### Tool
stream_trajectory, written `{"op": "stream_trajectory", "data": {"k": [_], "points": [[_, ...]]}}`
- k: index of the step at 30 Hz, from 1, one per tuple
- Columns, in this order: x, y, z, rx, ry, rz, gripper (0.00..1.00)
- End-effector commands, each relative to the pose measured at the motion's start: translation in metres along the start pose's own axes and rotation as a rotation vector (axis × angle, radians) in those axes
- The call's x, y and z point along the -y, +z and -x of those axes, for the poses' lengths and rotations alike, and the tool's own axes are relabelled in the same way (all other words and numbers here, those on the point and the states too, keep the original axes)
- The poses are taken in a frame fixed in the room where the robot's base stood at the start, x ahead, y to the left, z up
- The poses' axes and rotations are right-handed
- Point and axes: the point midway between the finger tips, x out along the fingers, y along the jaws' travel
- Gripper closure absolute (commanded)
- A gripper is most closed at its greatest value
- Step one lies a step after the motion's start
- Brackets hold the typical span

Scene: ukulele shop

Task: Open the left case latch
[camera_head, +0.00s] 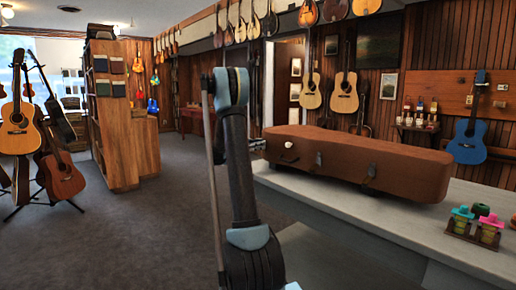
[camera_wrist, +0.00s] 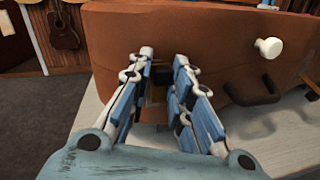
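A brown instrument case (camera_head: 350,160) lies closed on the grey counter in the head view. Dark fittings show on its front, one near the middle (camera_head: 319,159) and one farther right (camera_head: 370,172); a pale knob (camera_head: 289,145) is near its left end. In the wrist view the case (camera_wrist: 110,35) fills the upper part. My gripper (camera_wrist: 164,60) is at the case front, its two blue-padded fingers apart. A small dark fitting (camera_wrist: 160,76), perhaps a latch, shows between the fingers, partly hidden by them. I cannot tell whether they touch it.
A pale knob (camera_wrist: 268,47) and a dark handle-like piece (camera_wrist: 252,95) are right of my fingers. The counter (camera_head: 340,200) has a small holder with colourful items (camera_head: 475,225) at its right end. Guitars on stands (camera_head: 20,125) are far left; the carpet between is clear.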

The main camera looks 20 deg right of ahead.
Motion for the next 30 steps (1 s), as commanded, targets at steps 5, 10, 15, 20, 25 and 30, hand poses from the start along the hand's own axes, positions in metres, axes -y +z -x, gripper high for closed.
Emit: {"op": "stream_trajectory", "data": {"k": [5,10,15,20,25,30], "points": [[0.004,-0.001,0.000,0.006,-0.007,-0.002,1.00],[0.006,-0.002,0.000,0.047,-0.001,-0.011,1.00],[0.008,-0.006,0.003,0.141,0.015,-0.029,1.00],[0.011,-0.011,0.008,0.266,0.038,-0.054,1.00],[0.013,-0.017,0.012,0.409,0.064,-0.082,1.00],[0.016,-0.024,0.016,0.538,0.089,-0.108,1.00]]}}
